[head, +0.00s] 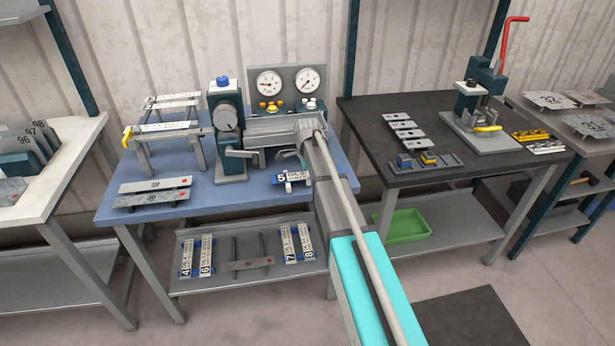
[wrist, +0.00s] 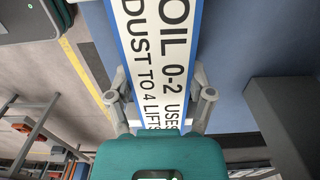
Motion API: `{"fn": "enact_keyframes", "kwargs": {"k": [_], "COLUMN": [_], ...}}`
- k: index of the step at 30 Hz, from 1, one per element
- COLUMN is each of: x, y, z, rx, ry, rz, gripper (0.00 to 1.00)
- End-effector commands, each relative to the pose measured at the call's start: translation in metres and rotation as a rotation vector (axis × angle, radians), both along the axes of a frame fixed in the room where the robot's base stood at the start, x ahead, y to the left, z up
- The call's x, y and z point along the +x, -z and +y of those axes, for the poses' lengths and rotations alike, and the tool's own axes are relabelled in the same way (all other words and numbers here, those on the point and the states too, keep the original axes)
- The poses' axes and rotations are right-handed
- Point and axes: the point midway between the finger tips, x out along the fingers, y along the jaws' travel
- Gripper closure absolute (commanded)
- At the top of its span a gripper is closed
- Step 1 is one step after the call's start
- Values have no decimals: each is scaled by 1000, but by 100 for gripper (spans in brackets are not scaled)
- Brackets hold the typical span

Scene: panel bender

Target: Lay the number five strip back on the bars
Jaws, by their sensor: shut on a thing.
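The number five strip (head: 296,177) is white with a blue edge and black print, and hangs in front of the panel bender over the blue table's right part. My gripper (head: 301,162) is shut on it. In the wrist view the strip (wrist: 160,50) runs between the two grey fingers (wrist: 163,108), and its print reads "OIL 0-2 USES" and "DUST TO 4 LIFTS". Two dark bars (head: 235,247) stand out bare on the lower shelf, between strips 4 and 6 (head: 206,256) and strips 7 and 8 (head: 290,245). A grey plate (head: 247,265) lies across their near ends.
The panel bender (head: 228,130) and a gauge panel (head: 287,82) stand on the blue table (head: 225,198). A rack with strips (head: 168,127) and plates marked 39 (head: 155,185) are at left. A black-topped bench (head: 375,150) stands right, with a green tray (head: 403,226) below.

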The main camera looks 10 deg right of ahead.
Motion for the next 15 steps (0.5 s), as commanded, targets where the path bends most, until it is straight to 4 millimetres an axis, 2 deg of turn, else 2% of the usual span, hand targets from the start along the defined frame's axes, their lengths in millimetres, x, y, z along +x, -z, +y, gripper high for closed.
{"fn": "enact_keyframes", "kwargs": {"k": [2, 3, 7, 8, 15], "x": [0, 0, 0, 0, 0], "y": [0, 0, 0, 0, 0], "z": [0, 0, 0, 0, 0], "rx": [0, 0, 0, 0, 0], "ry": [0, 0, 0, 0, 0], "rz": [0, 0, 0, 0, 0], "gripper": [80, 28, 4, 0, 0]}}
